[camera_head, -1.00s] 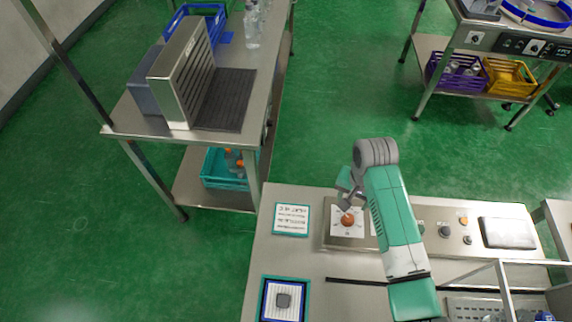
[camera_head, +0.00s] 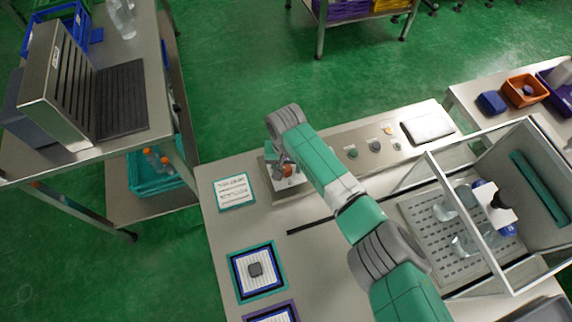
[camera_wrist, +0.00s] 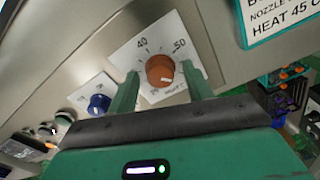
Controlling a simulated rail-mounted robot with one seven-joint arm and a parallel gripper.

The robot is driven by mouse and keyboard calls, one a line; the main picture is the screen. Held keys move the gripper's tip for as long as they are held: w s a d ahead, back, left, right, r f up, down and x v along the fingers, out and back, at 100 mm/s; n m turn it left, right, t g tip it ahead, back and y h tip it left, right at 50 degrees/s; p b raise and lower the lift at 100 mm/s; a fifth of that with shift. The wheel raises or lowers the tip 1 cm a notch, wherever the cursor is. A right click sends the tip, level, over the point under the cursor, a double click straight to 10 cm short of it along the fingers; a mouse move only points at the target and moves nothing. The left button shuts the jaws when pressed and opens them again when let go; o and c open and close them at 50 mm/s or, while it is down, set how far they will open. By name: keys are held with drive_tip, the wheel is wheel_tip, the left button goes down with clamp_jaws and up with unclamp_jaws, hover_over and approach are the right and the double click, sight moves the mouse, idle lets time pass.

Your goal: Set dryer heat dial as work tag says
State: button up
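The orange-brown heat dial (camera_wrist: 160,71) sits on a white scale plate marked 40 at upper left and 50 at upper right in the wrist view. A pale line on the knob points towards the lower right. My gripper (camera_wrist: 160,68) is open, with one green finger on each side of the dial; I cannot tell whether they touch it. In the head view my gripper (camera_head: 281,160) is over the dial (camera_head: 288,171) and partly hides it. The work tag (camera_wrist: 282,22), white with a teal border, reads "HEAT 45 C"; it lies left of the dial in the head view (camera_head: 235,191).
A blue knob (camera_wrist: 98,104) stands beside the dial on the same metal panel. A framed clear enclosure (camera_head: 480,205) with bottles is at the right of the bench. A teal-bordered mat (camera_head: 243,288) lies at the front left.

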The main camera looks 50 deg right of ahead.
drive_tip(key=c, duration=0.9)
drive_tip(key=shift+o, duration=0.2)
drive_tip(key=shift+r, duration=0.1)
drive_tip(key=shift+r+n+p, duration=0.1)
drive_tip(key=shift+n+p, duration=0.9)
drive_tip(key=shift+n, duration=0.1)
drive_tip(key=n+p, duration=0.1)
drive_tip(key=n, duration=0.3)
drive_tip(key=n+p, duration=0.1)
drive_tip(key=n, duration=0.5)
drive_tip(key=shift+n, duration=0.4)
drive_tip(key=n, duration=0.3)
drive_tip(key=shift+w+n, duration=0.1)
drive_tip(key=shift+n, duration=1.9)
